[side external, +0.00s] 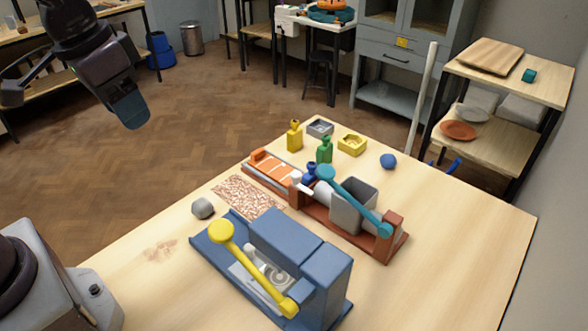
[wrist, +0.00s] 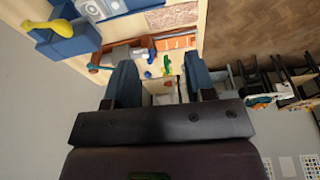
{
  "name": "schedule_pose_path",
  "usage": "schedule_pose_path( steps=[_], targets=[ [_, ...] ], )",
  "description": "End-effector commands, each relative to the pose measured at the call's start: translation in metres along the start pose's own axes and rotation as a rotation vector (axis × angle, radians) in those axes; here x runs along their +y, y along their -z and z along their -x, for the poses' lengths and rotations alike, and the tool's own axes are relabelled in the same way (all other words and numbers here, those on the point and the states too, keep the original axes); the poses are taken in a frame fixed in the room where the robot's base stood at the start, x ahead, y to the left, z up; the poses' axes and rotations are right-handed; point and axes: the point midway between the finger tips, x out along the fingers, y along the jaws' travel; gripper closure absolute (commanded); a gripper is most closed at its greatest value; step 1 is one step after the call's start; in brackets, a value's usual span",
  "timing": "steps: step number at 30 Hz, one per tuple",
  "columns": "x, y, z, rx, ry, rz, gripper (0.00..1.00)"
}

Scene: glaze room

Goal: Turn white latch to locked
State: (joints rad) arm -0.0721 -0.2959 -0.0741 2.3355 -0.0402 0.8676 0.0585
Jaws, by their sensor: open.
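A blue box-shaped fixture (side external: 315,255) with a yellow-knobbed lever (side external: 222,232) stands on the near part of the table. A small white latch-like piece (side external: 256,250) sits on its pale plate, beside a round dial. Another small white piece (side external: 304,189) shows at the left end of the red-brown fixture (side external: 388,240); I cannot tell for sure which is the latch, or its setting. My gripper (side external: 128,108) is high up at the upper left, well away from both fixtures. In the wrist view my gripper (wrist: 160,78) is open, with nothing between its blue fingers.
The red-brown fixture carries a grey bin (side external: 352,207) and a teal lever (side external: 355,200). A grey lump (side external: 203,208), a green bottle (side external: 324,150), a yellow bottle (side external: 294,137) and a blue ball (side external: 388,161) stand around. The table's right side (side external: 470,235) is clear.

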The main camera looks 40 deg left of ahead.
Motion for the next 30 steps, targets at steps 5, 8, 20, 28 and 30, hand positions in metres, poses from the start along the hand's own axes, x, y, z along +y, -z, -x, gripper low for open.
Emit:
schedule_pose_path(
  steps=[5, 8, 20, 28, 30],
  targets=[
    [0.011, 0.051, -0.049, -0.077, -0.071, -0.132, 0.50],
    [0.019, 0.079, -0.080, -0.086, -0.126, -0.224, 0.50],
    [0.048, 0.176, -0.139, 0.130, -0.241, -0.632, 0.50],
    [0.052, 0.178, -0.151, 0.151, -0.232, -0.715, 0.50],
    [0.054, 0.178, -0.161, 0.149, -0.233, -0.715, 0.50]
  ],
)
